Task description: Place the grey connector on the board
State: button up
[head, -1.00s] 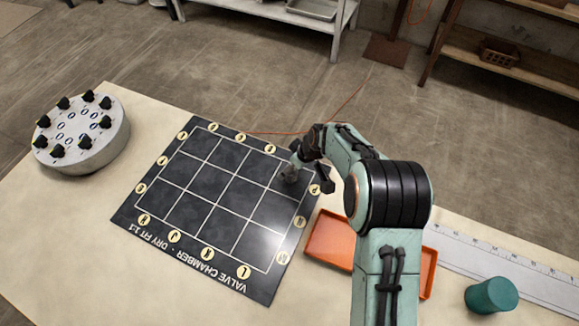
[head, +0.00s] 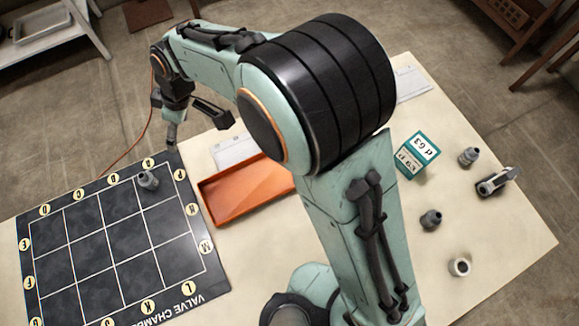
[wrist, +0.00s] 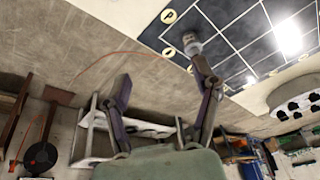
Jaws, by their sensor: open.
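My gripper (head: 198,128) is open and empty, raised past the board's far edge near that corner. In the wrist view the two fingers of my gripper (wrist: 163,76) are spread wide with nothing between them. The connector appears apart from the fingers.
An orange tray (head: 215,208) lies right of the board. The round holder with black knobs (wrist: 292,100) shows in the wrist view.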

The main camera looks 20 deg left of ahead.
jog(key=w+d+r+m+t+h, duration=0.1)
jog(key=d+r+m, duration=0.25)
jog(key=d, duration=0.55)
jog(key=w+d+r+m, duration=0.15)
jog(key=d+m, duration=0.25)
jog(key=d, duration=0.4)
jog(key=w+d+r+m+t+h, duration=0.1)
jog(key=d+r+m, duration=0.2)
jog(key=d, duration=0.6)
jog(key=s+d+m+g, duration=0.1)
jog(key=s+d+m, duration=0.7)
jog(key=s+d, duration=0.2)
jog(key=shift+s+d+f+m+h, duration=0.2)
jog(key=shift+d+f+m+h, duration=0.15)
jog(key=shift+d, duration=0.75)
